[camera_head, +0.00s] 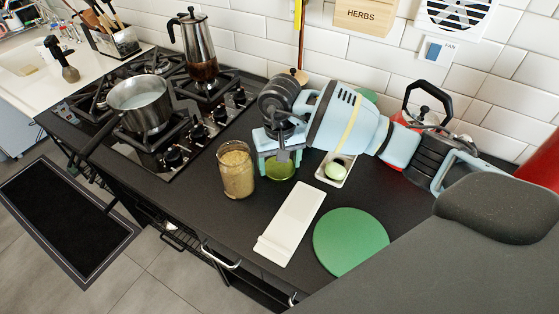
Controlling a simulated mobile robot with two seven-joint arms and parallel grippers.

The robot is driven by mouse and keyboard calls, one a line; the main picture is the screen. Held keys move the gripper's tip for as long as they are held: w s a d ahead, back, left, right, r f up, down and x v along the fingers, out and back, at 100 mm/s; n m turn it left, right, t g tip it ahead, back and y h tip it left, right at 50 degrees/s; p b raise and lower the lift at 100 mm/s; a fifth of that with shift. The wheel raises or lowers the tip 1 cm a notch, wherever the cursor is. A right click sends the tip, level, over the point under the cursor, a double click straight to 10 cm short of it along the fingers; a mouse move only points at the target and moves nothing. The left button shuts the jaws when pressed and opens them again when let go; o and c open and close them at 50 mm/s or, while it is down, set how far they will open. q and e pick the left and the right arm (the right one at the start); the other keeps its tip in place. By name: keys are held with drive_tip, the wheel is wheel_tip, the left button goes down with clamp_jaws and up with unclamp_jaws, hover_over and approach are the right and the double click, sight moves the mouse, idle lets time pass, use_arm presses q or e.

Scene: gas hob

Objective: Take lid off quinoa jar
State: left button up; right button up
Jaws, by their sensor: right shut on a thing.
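The quinoa jar (237,176) is a clear glass jar of beige grain, upright on the dark counter right of the hob. Its top looks open, with no lid seen on it. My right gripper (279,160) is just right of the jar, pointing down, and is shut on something. A green round thing (279,170) shows between and below its light blue fingers; it may be the lid, but the fingers partly hide it. My left gripper is not in view.
A white board (291,224) and a round green board (350,241) lie in front. A small tray (326,178) holds a pale green thing. A pot (140,103) and a moka pot (196,48) stand on the hob. A red kettle (428,115) is behind my right arm.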

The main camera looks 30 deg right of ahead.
sight(280, 167)
drive_tip(key=o, duration=0.6)
drive_tip(key=shift+f, duration=0.15)
drive_tip(key=o, duration=0.5)
drive_tip(key=shift+r, duration=0.55)
wheel_tip(280, 167, up, 11)
drive_tip(key=shift+r, duration=0.15)
